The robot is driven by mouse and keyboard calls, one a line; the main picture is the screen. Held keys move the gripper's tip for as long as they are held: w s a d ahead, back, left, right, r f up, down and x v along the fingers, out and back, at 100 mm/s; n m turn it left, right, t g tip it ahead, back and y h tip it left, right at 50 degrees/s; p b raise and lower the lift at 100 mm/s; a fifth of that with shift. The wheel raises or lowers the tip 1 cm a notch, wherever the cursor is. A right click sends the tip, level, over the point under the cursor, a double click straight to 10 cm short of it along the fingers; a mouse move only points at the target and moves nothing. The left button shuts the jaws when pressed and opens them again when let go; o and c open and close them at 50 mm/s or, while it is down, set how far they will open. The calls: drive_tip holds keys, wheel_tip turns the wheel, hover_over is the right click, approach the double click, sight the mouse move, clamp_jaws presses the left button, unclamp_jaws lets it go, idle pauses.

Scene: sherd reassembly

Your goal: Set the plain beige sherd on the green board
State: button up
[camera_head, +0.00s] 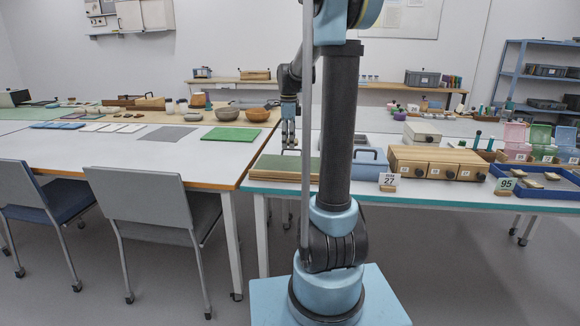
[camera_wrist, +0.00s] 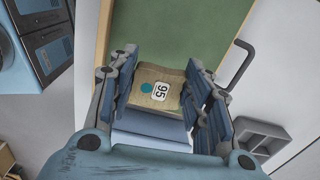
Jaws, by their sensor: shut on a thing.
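My gripper (camera_wrist: 160,66) is shut on a beige sherd (camera_wrist: 150,76), which sits between the two fingers. The sherd carries a white label reading 95 and a teal dot. In the wrist view the green board (camera_wrist: 185,28), with a pale wooden edge, lies behind and beyond the sherd. I cannot tell whether sherd and board touch. In the head view my gripper (camera_head: 290,143) points down at the far side of the green board (camera_head: 282,168), which lies at the near table's left end. The sherd cannot be made out there, and my arm column hides the board's right part.
A blue tray (camera_head: 505,184) tagged 95 holds several sherds at the right. A wooden drawer box (camera_head: 437,157) and a blue handled case (camera_head: 369,172) stand between. A bright green mat (camera_head: 232,134) lies on the left table. A grey compartment box (camera_wrist: 262,138) shows in the wrist view.

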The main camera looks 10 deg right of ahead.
sight(285, 164)
drive_tip(key=shift+d, duration=0.15)
drive_tip(key=shift+w+r, duration=0.1)
drive_tip(key=shift+w, duration=0.05)
drive_tip(key=shift+m, duration=0.3)
drive_tip(key=shift+w+a+f, duration=0.25)
drive_tip(key=shift+f, duration=1.2)
drive_tip(key=shift+w+a+f, duration=0.25)
drive_tip(key=shift+a+f, duration=0.05)
drive_tip(key=shift+f, duration=1.2)
drive_tip(key=shift+w+a+f, duration=0.25)
drive_tip(key=shift+f, duration=1.2)
drive_tip(key=o, duration=1.1)
drive_tip(key=shift+c, duration=0.2)
